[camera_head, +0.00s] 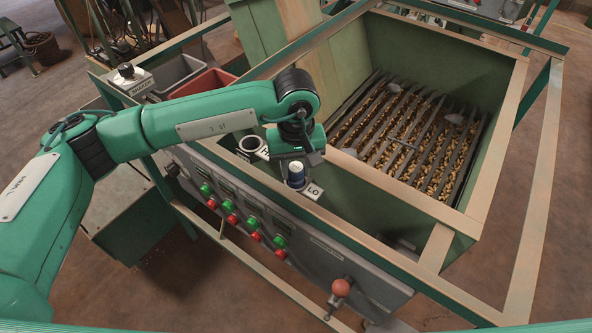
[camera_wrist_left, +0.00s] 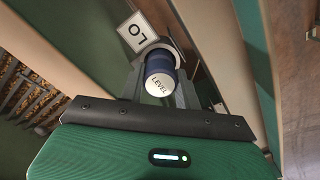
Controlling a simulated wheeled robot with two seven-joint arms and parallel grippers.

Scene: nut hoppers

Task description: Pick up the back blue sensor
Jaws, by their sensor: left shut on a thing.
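A blue sensor (camera_head: 296,177) with a pale cap stands by the LO label (camera_head: 313,191) on the hopper's near rim. In the left wrist view the blue sensor (camera_wrist_left: 159,75) shows its white end marked LEVEL, beside the LO label (camera_wrist_left: 137,31). My left gripper (camera_head: 294,163) reaches down over it and is shut on it, with a finger on each side. A ring holder shows behind the sensor in the wrist view; I cannot tell whether the sensor is still seated in it. My right gripper is not in view.
The hopper (camera_head: 400,55) holds nuts under metal bars. A control panel (camera_head: 262,222) with green and red buttons is below. Grey and red bins (camera_head: 203,83) stand behind my arm.

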